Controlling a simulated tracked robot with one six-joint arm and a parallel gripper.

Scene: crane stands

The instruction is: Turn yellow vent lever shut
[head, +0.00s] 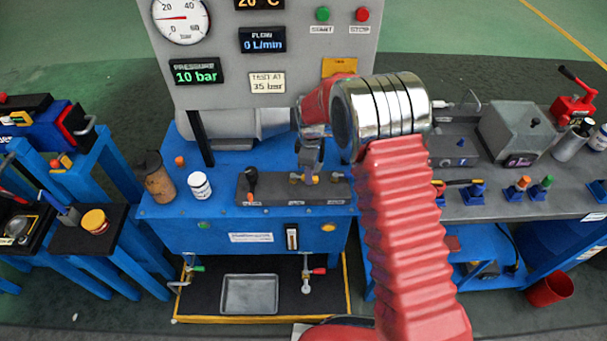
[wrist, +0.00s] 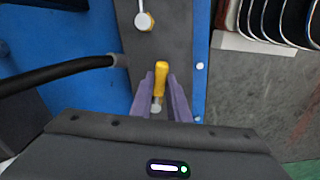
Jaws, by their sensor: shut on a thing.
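The yellow vent lever (wrist: 161,78) shows between the two purple fingers of my gripper (wrist: 160,88) in the wrist view. The fingers are shut on its yellow handle, which points up in that picture, away from a round metal pivot (wrist: 155,107). In the head view my gripper (head: 311,176) reaches down to the grey valve strip (head: 270,190) on the blue bench. Yellow parts show beside it there, but my gripper and arm partly hide the lever.
A black-handled lever (head: 251,180) stands on the strip's left. A black hose (wrist: 60,73) runs close left of my fingers. A white bottle (head: 199,186) and brown canister (head: 155,180) stand farther left. The gauge panel (head: 220,80) rises behind.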

